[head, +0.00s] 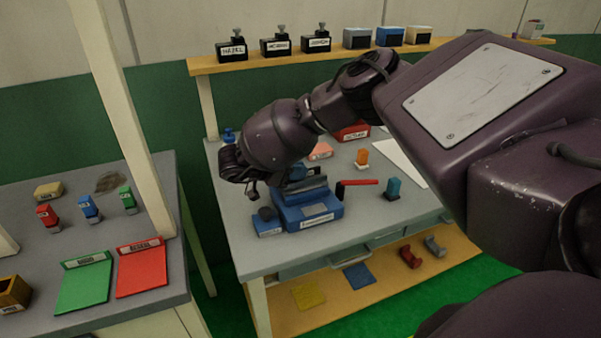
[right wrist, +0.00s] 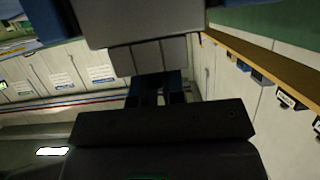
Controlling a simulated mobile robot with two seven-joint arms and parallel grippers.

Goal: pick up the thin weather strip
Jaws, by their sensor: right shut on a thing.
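My right gripper (head: 252,188) is at the end of the arm reaching in from the right, just left of and above a blue fixture (head: 312,212) with a white label. In the right wrist view its dark fingers (right wrist: 160,86) are closed on a grey piece (right wrist: 150,57). A wider grey surface (right wrist: 150,20) fills the top of that view; I cannot tell whether it belongs to the held piece. I cannot tell for sure that the piece is the thin weather strip. The arm hides part of the bench behind it. My left gripper is not in view.
The grey bench (head: 255,262) also carries a red-handled tool (head: 360,182), a teal block (head: 393,188) and an orange block (head: 362,157). A left table (head: 120,320) holds green (head: 84,283) and red (head: 141,268) trays. A pale post (head: 125,120) stands between.

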